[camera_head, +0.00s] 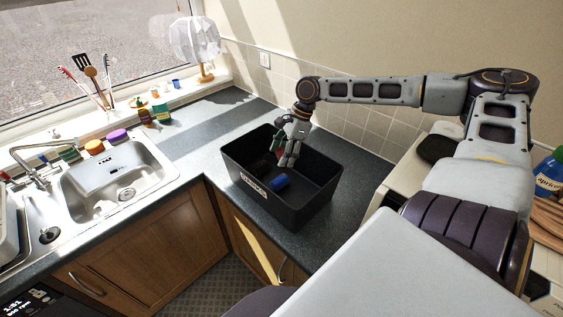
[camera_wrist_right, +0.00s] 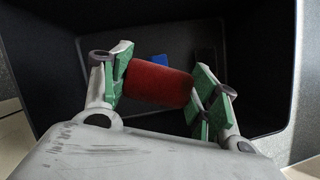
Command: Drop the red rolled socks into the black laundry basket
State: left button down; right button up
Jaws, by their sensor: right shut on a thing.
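The black laundry basket (camera_head: 312,211) stands on the dark counter at the corner. My right gripper (camera_head: 288,160) reaches down into its opening. In the right wrist view, my right gripper (camera_wrist_right: 159,86) is shut on the red rolled socks (camera_wrist_right: 158,82), with a green-padded finger at each end of the roll. The socks are held above the basket's floor, inside the outline of the basket walls (camera_wrist_right: 265,60). In the head view the fingers and the basket's shade hide the socks. My left gripper is not in view.
A blue roll (camera_head: 279,182) lies on the basket floor, with dark items near it. The sink (camera_head: 115,180) is at the left. A white lamp (camera_head: 196,42) stands on the windowsill. The tiled wall is close behind the basket.

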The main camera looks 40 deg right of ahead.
jog(key=shift+f, duration=0.2)
jog(key=o, duration=0.8)
jog(key=shift+o, duration=0.2)
jog(key=shift+r, duration=0.1)
jog(key=shift+d+r, duration=0.15)
jog(key=shift+r, duration=0.1)
jog(key=v, duration=1.1)
jog(key=shift+r, duration=0.15)
dwell(1.2)
